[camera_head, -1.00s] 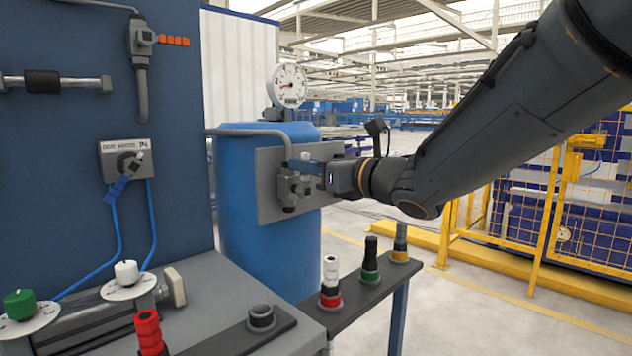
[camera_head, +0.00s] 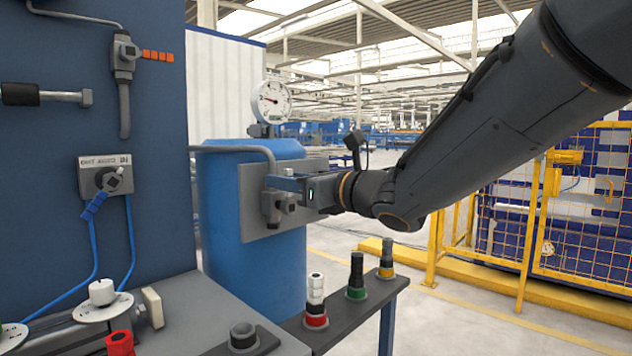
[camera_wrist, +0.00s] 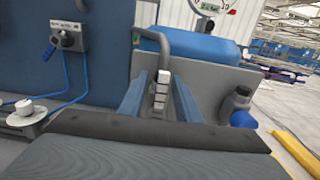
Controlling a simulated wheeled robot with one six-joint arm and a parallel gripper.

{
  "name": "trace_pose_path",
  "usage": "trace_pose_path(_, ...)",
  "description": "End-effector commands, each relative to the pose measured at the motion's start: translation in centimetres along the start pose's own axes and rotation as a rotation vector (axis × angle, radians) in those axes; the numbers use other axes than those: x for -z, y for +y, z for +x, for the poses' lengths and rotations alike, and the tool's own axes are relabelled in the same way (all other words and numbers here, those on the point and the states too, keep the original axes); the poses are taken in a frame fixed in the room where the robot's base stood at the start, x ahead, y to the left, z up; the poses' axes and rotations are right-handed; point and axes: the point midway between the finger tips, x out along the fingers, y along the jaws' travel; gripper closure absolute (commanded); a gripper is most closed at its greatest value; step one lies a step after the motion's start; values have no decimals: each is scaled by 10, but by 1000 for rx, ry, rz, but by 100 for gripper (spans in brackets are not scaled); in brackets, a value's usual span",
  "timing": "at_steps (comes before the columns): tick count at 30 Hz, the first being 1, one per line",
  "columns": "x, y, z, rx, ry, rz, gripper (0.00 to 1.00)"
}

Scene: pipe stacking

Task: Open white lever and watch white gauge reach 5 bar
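The white gauge (camera_head: 271,101) stands on top of the blue tank (camera_head: 225,215); its dial is too small to read surely. Its lower rim shows at the top of the wrist view (camera_wrist: 212,5). A grey plate (camera_head: 247,215) on the tank's front carries a valve (camera_head: 272,207). In the wrist view, a pale, stepped lever (camera_wrist: 162,88) stands on the valve. My gripper (camera_wrist: 160,95) has its two blue fingers on either side of this lever, with gaps visible. In the head view my gripper (camera_head: 275,184) is at the valve, partly hiding it.
A blue panel (camera_head: 50,200) with a rotary switch (camera_head: 108,180) stands at the left. A bench (camera_head: 185,310) with a white knob (camera_head: 102,292) is in front. A rail at front centre bears several coloured pieces. A yellow fence (camera_head: 540,210) stands at the right.

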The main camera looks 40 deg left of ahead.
Motion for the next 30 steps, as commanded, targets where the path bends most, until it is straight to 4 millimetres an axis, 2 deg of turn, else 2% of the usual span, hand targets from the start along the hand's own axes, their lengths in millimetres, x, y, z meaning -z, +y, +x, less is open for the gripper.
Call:
trace_pose_path(5, 0, -1, -2, 2, 1, 1, 70)
trace_pose_path(8, 0, -2, -10, 3, 0, 0, 70)
trace_pose_path(15, 0, -2, -49, 5, 0, 0, 70)
trace_pose_path(21, 0, -1, -73, 3, 1, 0, 70)
trace_pose_path(30, 0, 0, -78, 1, 0, 0, 70)
